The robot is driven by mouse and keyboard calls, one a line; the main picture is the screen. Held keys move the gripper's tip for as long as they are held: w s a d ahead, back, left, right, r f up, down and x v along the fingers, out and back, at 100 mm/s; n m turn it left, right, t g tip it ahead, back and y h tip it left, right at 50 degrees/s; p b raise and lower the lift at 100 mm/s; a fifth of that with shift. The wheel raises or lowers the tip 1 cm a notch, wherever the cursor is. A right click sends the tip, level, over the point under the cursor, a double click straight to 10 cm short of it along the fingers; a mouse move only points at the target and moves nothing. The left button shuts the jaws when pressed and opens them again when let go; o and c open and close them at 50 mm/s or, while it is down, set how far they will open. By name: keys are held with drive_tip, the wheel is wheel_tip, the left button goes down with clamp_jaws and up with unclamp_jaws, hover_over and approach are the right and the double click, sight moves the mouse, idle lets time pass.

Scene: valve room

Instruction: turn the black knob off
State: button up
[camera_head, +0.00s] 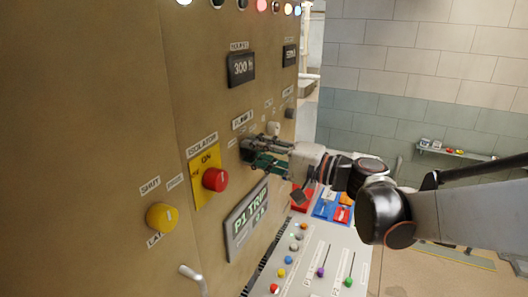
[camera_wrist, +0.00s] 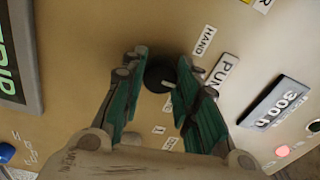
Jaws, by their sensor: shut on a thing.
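The black knob (camera_wrist: 158,74) is on the tan panel in the wrist view, with a small pale mark on its lower right edge. My gripper (camera_wrist: 161,66) has its two green fingers on either side of the knob and is shut on it. A HAND label (camera_wrist: 204,40) sits up and right of the knob, and small labels lie below it. In the head view my gripper (camera_head: 251,152) is at the panel under a small plate, and its fingers mostly hide the knob.
A red ISOLATOR knob (camera_head: 215,179) on a yellow plate and a yellow knob (camera_head: 162,217) are left of my gripper. A lit P1 TRIP display (camera_head: 247,222) is below. A pale knob (camera_head: 273,128) is close to its upper right. A control desk (camera_head: 320,262) stands lower right.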

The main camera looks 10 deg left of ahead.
idle(0.3)
drive_tip(key=o, duration=1.1)
drive_tip(key=v, duration=1.2)
